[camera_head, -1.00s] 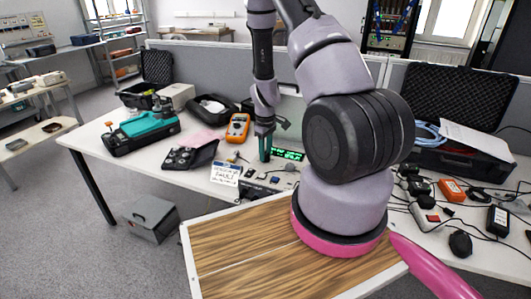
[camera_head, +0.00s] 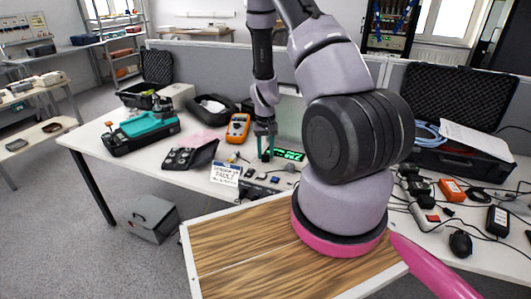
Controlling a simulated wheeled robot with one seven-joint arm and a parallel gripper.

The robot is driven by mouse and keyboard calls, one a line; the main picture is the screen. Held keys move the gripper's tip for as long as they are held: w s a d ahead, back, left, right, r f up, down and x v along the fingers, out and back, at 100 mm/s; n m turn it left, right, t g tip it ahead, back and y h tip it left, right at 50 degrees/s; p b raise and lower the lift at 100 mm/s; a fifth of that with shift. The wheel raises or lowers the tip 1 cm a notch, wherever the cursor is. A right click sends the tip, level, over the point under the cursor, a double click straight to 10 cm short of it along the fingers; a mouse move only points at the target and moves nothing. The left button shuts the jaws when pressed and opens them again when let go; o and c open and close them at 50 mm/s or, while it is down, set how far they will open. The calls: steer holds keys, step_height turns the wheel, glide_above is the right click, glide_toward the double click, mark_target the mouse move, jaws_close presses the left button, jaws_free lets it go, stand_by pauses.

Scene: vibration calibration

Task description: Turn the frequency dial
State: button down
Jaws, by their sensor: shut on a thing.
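A calibration device with a lit green display (camera_head: 289,155) stands on the white table, with knobs and connectors along its front panel (camera_head: 262,185). My gripper (camera_head: 266,157) points straight down just left of the display. Its dark green fingers are shut on the frequency dial. The dial itself is hidden by the fingers and too small to make out. A white sign reading "FAULT" (camera_head: 225,175) stands at the device's left front.
My upper arm blocks the view to the right. Cables, small devices and a large open case (camera_head: 460,110) cover the right side.

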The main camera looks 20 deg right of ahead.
stand_by(0.4)
steer(key=shift+c, duration=2.4)
jaws_free()
step_height(320, 180, up, 11)
